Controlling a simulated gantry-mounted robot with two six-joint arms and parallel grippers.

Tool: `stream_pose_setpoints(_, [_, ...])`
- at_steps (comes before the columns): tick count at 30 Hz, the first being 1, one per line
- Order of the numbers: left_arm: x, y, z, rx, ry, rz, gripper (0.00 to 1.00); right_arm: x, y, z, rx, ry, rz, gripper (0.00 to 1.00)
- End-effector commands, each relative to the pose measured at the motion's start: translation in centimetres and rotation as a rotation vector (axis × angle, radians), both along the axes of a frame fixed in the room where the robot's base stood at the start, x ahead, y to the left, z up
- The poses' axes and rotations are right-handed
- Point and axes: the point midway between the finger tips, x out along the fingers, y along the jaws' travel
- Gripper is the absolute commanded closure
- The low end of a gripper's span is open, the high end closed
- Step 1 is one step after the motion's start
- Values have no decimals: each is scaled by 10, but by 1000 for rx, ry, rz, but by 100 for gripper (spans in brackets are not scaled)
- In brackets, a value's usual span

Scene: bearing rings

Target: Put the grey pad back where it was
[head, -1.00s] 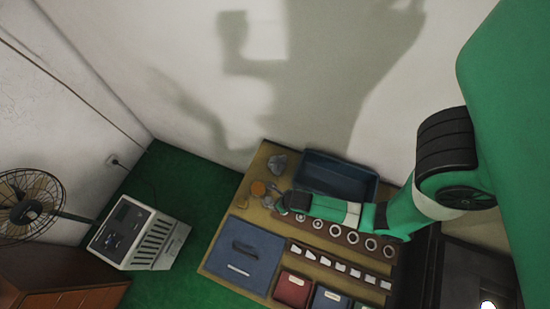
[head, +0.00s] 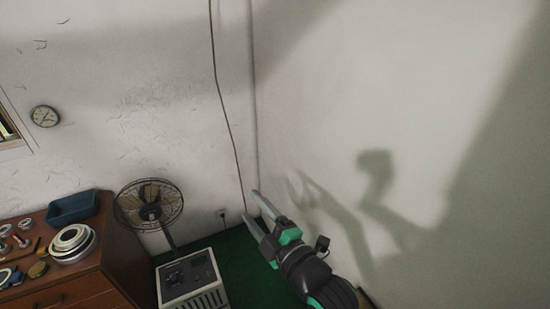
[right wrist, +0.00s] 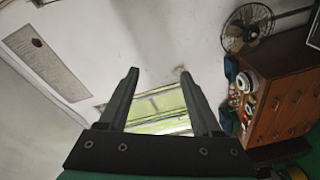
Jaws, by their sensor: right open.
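I cannot make out the grey pad in either view now. My right gripper (head: 251,206) is open, raised in front of the wall corner, with its fingers pointing up and left. In the right wrist view its two fingers (right wrist: 159,72) are spread with nothing held between them. The low workbench with the rings is outside the head view. My left gripper is not in view.
A wooden cabinet (head: 75,296) at the left carries large stacked rings (head: 72,242), several small rings and a blue bin (head: 72,207). A fan (head: 149,205) and a pale boxy machine (head: 190,280) stand beside it. The right wrist view also shows a bright window (right wrist: 158,108).

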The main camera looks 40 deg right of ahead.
Motion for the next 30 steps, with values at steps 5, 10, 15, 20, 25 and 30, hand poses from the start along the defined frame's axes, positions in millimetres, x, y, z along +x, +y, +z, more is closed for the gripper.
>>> stream_pose_setpoints(5, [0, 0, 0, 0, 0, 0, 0, -43, 38, 203, 576, -482, 227, 34])
stream_pose_setpoints(10, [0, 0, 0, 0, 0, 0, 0, -111, 58, 307, 955, -715, 515, 34])
stream_pose_setpoints(15, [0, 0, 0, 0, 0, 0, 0, -136, 63, 333, 1073, -765, 625, 34])
stream_pose_setpoints(20, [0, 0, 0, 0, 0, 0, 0, -135, 63, 332, 1074, -764, 624, 34])
stream_pose_setpoints(25, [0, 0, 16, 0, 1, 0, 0, -134, 62, 348, 1072, -762, 621, 34])
stream_pose_setpoints(30, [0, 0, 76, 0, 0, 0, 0, -134, 62, 408, 1072, -762, 620, 34])
